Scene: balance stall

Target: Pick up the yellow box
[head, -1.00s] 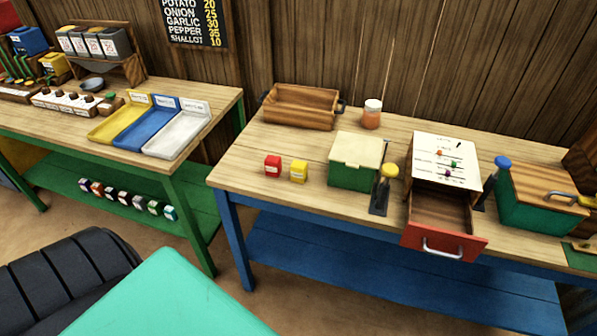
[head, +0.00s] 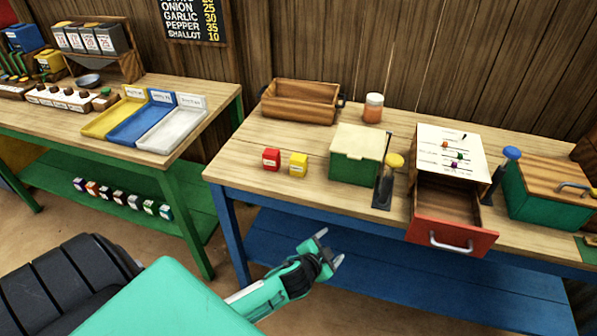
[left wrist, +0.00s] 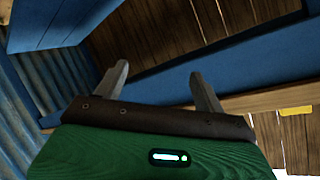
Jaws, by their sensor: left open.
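The yellow box (head: 298,164) is a small block with a pale label. It stands upright on the blue-legged table, near its front left. A similar red box (head: 271,159) stands just to its left, with a small gap. My left gripper (head: 331,249) is open and empty, in front of the table and lower than its top, below the yellow box. In the left wrist view the open fingers (left wrist: 163,85) point towards the table's blue frame. A small yellow patch at that view's right edge is too cut off to identify. My right gripper is not in view.
Behind the boxes stand a wooden tray (head: 301,102) and a jar (head: 373,108). A green box with a cream lid (head: 355,154) is to the right. An open red drawer (head: 452,236) juts over the front edge. The blue table's front edge (head: 290,193) lies between my gripper and the boxes.

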